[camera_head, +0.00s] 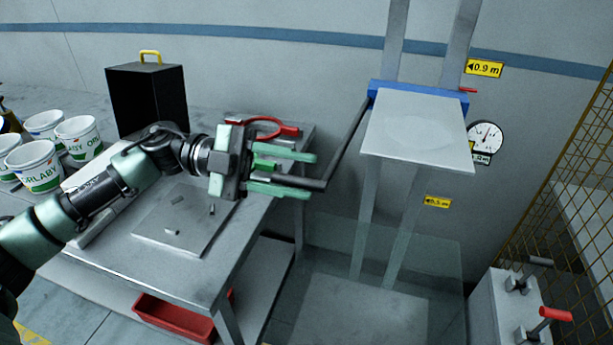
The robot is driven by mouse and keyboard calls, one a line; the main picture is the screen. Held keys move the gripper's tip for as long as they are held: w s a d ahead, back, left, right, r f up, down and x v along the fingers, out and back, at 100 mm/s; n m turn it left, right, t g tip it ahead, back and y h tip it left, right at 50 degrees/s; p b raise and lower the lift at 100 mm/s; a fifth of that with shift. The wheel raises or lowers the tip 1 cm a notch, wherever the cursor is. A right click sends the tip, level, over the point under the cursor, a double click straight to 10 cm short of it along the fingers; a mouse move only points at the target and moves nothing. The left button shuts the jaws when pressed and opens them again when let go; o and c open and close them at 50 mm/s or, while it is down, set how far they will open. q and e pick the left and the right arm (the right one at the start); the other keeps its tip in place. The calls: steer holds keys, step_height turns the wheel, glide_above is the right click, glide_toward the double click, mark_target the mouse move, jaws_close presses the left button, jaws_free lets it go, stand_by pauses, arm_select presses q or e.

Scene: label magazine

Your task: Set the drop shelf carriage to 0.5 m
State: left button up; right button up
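The drop shelf carriage is a blue crossbar (416,91) on two upright grey rails, bearing a flat grey shelf plate (418,130). It sits high, with a small red pointer (468,90) a little below the yellow 0.9 m sign (484,68). The yellow 0.5 m sign (438,202) is lower on the wall. A dark rod (347,142) runs from the carriage's left end down to a black grip (316,184). My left gripper (312,174) has its green fingers apart, with the grip between them, nearer the lower finger; contact is unclear. My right gripper is out of view.
A round gauge (487,136) is beside the shelf. A grey box with a red lever (555,314) and a mesh fence (560,165) stand right.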

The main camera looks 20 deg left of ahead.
arm_select(q)
steer(key=a+b, duration=0.1)
steer(key=a, duration=0.5)
steer(key=shift+a, duration=0.2)
steer(key=shift+w, duration=0.1)
stand_by(0.3)
steer(key=d+p, duration=0.2)
steer(key=p, duration=0.1)
steer(key=d+f+p, duration=0.1)
steer(key=d+p, duration=0.1)
steer(key=p, duration=0.1)
steer(key=d+p, duration=0.2)
steer(key=d, duration=0.1)
steer(key=shift+f+p, duration=0.25)
steer(key=shift+p, duration=0.15)
steer(key=shift+a, duration=0.1)
jaws_close()
stand_by(1.4)
